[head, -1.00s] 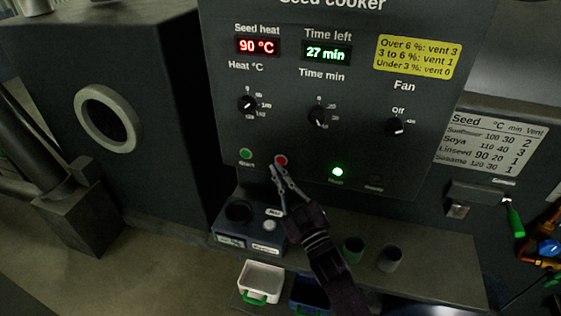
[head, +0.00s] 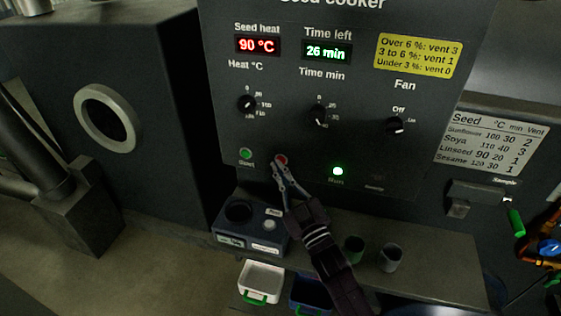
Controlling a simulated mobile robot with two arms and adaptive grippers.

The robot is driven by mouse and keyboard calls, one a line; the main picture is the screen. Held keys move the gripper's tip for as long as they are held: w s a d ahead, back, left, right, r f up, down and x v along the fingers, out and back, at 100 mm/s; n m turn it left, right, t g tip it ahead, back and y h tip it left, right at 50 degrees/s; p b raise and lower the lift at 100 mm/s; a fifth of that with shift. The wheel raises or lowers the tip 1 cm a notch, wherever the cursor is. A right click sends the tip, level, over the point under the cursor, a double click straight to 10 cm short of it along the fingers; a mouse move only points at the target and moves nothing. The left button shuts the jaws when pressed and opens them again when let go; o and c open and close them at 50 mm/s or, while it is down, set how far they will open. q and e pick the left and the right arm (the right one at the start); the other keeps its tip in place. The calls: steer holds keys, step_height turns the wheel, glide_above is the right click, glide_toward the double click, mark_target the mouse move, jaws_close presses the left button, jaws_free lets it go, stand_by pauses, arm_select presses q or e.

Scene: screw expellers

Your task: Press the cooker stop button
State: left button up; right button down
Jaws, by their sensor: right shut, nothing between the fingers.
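The seed cooker panel (head: 355,100) fills the upper middle. The red stop button (head: 281,159) sits on its lower left, right of the green start button (head: 245,153). My right gripper (head: 279,164) is shut and empty, and its tips are at the red button, covering its lower part. I cannot tell whether they touch it or press it in. The seed heat display (head: 257,45) reads 90 °C and the time left display (head: 326,52) reads 26 min. A green lamp (head: 338,171) is lit. My left gripper is not in view.
Below the panel, a shelf (head: 430,268) holds a blue-grey device (head: 252,224) and two small cups (head: 390,257). A white bin (head: 261,278) and a blue bin (head: 311,291) are lower. A green-handled sampler (head: 516,222) is at right.

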steer(key=shift+w+d, duration=0.1)
steer(key=shift+w, duration=0.35)
stand_by(0.6)
steer(key=shift+s, duration=0.15)
stand_by(0.3)
steer(key=shift+s+a, duration=0.25)
steer(key=shift+s, duration=0.45)
steer(key=s, duration=0.1)
steer(key=s+a+p, duration=0.1)
steer(key=s, duration=0.1)
steer(key=s+p, duration=0.1)
steer(key=shift+s+a, duration=0.3)
steer(key=shift+s, duration=0.1)
steer(key=shift+f, duration=0.1)
stand_by(0.5)
